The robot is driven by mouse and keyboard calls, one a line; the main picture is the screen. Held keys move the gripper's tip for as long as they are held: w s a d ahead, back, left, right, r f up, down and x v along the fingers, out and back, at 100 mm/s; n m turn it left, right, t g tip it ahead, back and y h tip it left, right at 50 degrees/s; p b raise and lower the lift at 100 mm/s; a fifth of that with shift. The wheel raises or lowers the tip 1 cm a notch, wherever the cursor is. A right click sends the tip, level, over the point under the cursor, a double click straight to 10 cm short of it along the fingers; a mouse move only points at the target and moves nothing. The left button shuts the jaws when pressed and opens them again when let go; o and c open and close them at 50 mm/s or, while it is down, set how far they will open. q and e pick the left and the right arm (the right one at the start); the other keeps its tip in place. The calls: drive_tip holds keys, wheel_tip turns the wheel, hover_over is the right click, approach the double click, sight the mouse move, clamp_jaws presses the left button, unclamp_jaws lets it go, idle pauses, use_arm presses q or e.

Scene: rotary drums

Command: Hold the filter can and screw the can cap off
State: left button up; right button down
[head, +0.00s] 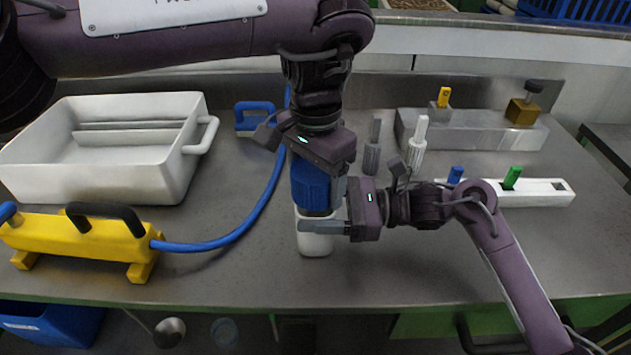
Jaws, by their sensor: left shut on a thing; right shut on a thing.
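The white filter can (315,244) stands upright on the grey worktop near its front edge, with a ribbed blue can cap (311,190) on top. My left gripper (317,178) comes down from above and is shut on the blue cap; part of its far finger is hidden. My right gripper (335,215) reaches in from the right and is shut on the can body, just below the cap. One right finger lies across the front of the can; the other is mostly hidden behind it.
A white tray (188,160) and a yellow pump-like tool (80,238) with a blue hose (240,226) stand left. Grey and white ribbed pieces (417,143), a metal block (475,131) and a white strip (540,191) with coloured levers stand right.

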sight(316, 168)
use_arm(q)
drive_tip(key=shift+r, duration=0.25)
drive_tip(key=shift+r, duration=2.05)
use_arm(e)
drive_tip(key=shift+c, duration=1.4)
unclamp_jaws()
use_arm(q)
drive_tip(key=shift+f, duration=0.1)
use_arm(e)
drive_tip(key=shift+d, duration=0.1)
